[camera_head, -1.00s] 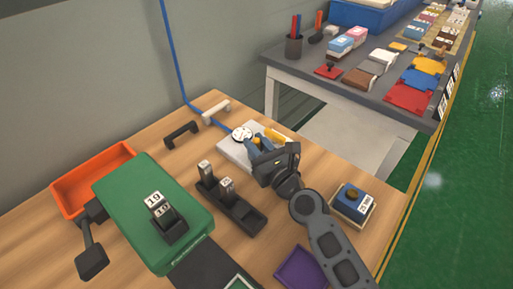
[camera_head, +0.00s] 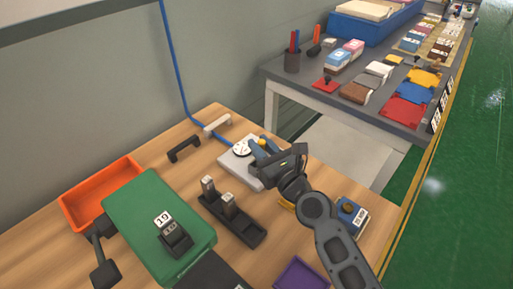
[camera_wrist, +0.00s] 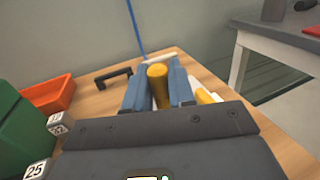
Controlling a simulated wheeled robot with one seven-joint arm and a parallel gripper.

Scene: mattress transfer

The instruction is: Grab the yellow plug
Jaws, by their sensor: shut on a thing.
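The yellow plug (camera_wrist: 158,88) stands upright between the two blue fingers in the wrist view. Its top also shows as a small yellow spot in the head view (camera_head: 262,142). My gripper (camera_head: 260,149) is shut on the plug, at the right side of the light grey plate with a round white gauge (camera_head: 242,149). In the wrist view the fingers (camera_wrist: 156,86) lie along both sides of the plug. The plug's lower end is hidden, so I cannot tell whether it touches the plate.
A black handle (camera_head: 184,149) and a white handle (camera_head: 217,125) lie behind. An orange bin (camera_head: 88,197), a green box (camera_head: 150,205), a black stand (camera_head: 240,222) and a blue block (camera_head: 350,214) share the wooden table. A blue hose runs up the wall.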

